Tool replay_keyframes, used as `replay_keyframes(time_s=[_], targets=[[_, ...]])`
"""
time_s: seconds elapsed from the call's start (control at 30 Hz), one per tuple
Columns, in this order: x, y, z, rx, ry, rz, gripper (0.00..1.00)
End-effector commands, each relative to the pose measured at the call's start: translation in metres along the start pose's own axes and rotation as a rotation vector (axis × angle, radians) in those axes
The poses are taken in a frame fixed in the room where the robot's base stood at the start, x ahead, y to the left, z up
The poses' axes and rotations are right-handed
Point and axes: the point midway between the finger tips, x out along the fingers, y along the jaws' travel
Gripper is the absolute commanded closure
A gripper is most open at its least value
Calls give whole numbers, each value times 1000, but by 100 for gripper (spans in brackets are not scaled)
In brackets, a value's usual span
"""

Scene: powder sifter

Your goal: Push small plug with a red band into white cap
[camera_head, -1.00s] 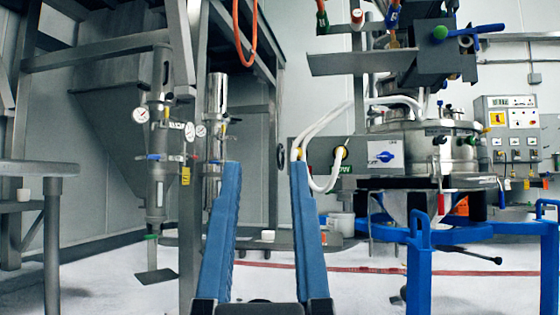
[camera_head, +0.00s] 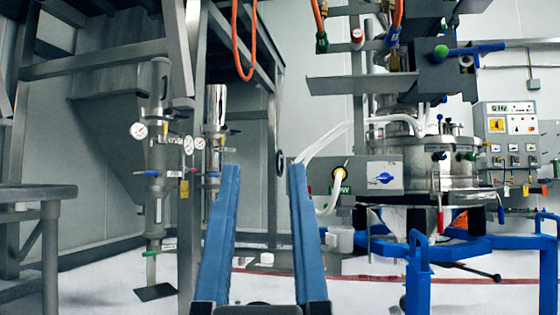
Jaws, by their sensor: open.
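My gripper (camera_head: 264,170) is open and empty, its two blue fingers upright in the lower middle of the view. A small pale piece with a red band (camera_head: 357,34), which looks like the plug, is at the upper right among the hoses and valves. It is small, and I cannot tell how it is held. A small white piece (camera_head: 267,258), possibly the white cap, shows low between my fingers on a grey surface. My gripper touches neither. I cannot see the plug inside any cap.
A steel vessel (camera_head: 410,155) on a blue frame (camera_head: 470,245) stands at the right, with a flat metal plate (camera_head: 365,85) above it. An orange hose (camera_head: 240,50) hangs from a steel frame. Vertical steel cylinders (camera_head: 157,200) stand at the left.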

Motion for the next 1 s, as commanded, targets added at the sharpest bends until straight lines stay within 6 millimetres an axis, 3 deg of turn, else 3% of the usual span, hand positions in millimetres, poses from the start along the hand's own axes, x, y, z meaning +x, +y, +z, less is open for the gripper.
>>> replay_keyframes(time_s=[0.03,0.6,0.8,1.0], targets=[[25,0,-24,1,1,0,57],[167,2,-159,10,0,-1,57],[193,2,-183,12,0,-1,57],[192,2,-182,12,-1,-1,57]])
